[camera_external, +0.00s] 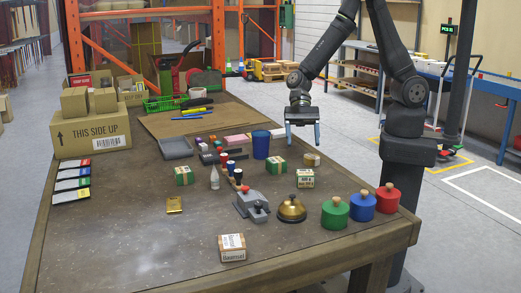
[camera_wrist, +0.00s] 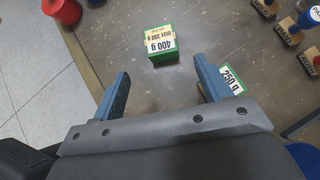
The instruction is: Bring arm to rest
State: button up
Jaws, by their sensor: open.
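My gripper (camera_external: 302,133) hangs from my dark arm above the right side of the table, near the blue cup. Its two blue fingers point down and stand apart with nothing between them. In the wrist view the gripper (camera_wrist: 160,85) is also open and empty. Beyond the fingertips a green and white box marked 400 g (camera_wrist: 160,44) sits on the table. A second box marked 250 g (camera_wrist: 232,80) is partly hidden behind the right finger.
Below my gripper stand a blue cup (camera_external: 261,144), small boxes (camera_external: 305,179), a brass bell (camera_external: 291,208) and green, blue and red knobbed cylinders (camera_external: 335,214). Cardboard boxes (camera_external: 92,134) stand at the left. The front left of the table is mostly clear.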

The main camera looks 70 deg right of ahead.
aim_at(305, 173)
jog(key=x, duration=1.2)
jog(key=shift+a+f, duration=0.1)
jog(key=shift+f, duration=0.15)
jog(key=shift+w+r, duration=0.15)
jog(key=shift+r, duration=1.3)
jog(key=shift+f, duration=0.1)
